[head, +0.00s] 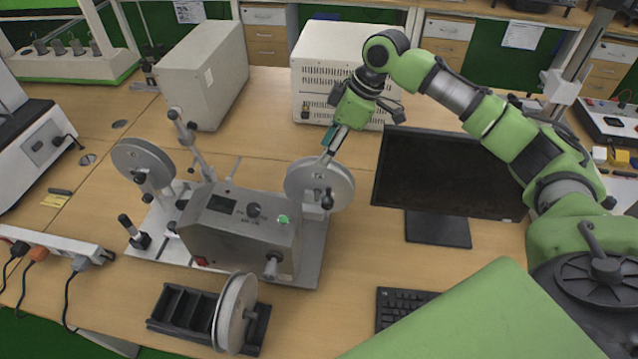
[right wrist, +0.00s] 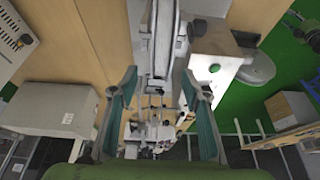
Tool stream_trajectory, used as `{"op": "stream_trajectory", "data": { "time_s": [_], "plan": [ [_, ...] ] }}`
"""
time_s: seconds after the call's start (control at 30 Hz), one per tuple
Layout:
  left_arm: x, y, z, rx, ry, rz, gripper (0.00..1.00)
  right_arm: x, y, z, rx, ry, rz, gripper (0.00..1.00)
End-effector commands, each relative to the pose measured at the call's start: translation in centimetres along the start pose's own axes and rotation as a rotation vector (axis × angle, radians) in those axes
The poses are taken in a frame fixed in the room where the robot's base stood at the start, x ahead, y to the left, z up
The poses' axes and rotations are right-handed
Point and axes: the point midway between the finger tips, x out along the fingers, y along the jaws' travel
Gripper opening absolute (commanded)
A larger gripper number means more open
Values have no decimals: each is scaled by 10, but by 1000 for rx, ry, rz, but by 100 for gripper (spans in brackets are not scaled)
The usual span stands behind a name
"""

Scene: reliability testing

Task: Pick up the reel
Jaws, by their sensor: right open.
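A grey reel (head: 320,187) is mounted on the right side of the winding machine (head: 243,236). My right gripper (head: 332,147) is at this reel's upper edge, pointing down. In the right wrist view, my right gripper (right wrist: 159,80) is open, and the reel (right wrist: 162,35) shows edge-on ahead, in line with the gap between the fingers. I cannot tell whether a finger touches it. A second reel (head: 143,165) is on the machine's left arm. A third reel (head: 235,312) stands upright in a black rack (head: 180,308) at the front. My left gripper is not in view.
A monitor (head: 450,172) stands right of the machine, with a keyboard (head: 400,302) in front. A white box (head: 325,65) and a grey box (head: 205,75) stand behind. A power strip (head: 50,243) lies at the left. The table between machine and monitor is clear.

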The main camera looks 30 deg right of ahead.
Motion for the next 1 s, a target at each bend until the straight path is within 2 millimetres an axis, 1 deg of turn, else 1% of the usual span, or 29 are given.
{"op": "stream_trajectory", "data": {
  "time_s": [0.13, 0.27, 0.3, 0.4, 0.5, 0.67, 0.7, 0.77, 0.8, 0.83, 0.87, 1.0],
  "plan": [
    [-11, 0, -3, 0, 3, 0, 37, 12, -2, 0, 1, -2, -4, 43],
    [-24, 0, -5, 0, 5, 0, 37, 31, -3, 0, 1, -2, -4, 43],
    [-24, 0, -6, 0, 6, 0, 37, 38, -2, 0, 1, -1, -4, 43],
    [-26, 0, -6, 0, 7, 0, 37, 48, -2, 1, 0, 0, -2, 43],
    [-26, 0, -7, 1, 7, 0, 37, 53, -2, 1, -1, 0, 0, 43],
    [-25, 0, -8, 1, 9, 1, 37, 53, -2, 1, -1, 0, 0, 43],
    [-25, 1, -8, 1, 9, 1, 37, 53, -2, 1, -1, 0, 0, 38],
    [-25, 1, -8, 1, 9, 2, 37, 53, -2, 1, -1, 0, 0, 22],
    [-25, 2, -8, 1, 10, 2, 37, 53, -2, 1, -1, 0, 0, 12],
    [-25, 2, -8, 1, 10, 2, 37, 53, -2, 1, -1, 0, 0, 4],
    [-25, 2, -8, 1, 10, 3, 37, 53, -2, 1, -1, 0, 0, 0],
    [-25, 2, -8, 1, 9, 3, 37, 52, -1, 0, -1, 3, 2, 0]
  ]
}}
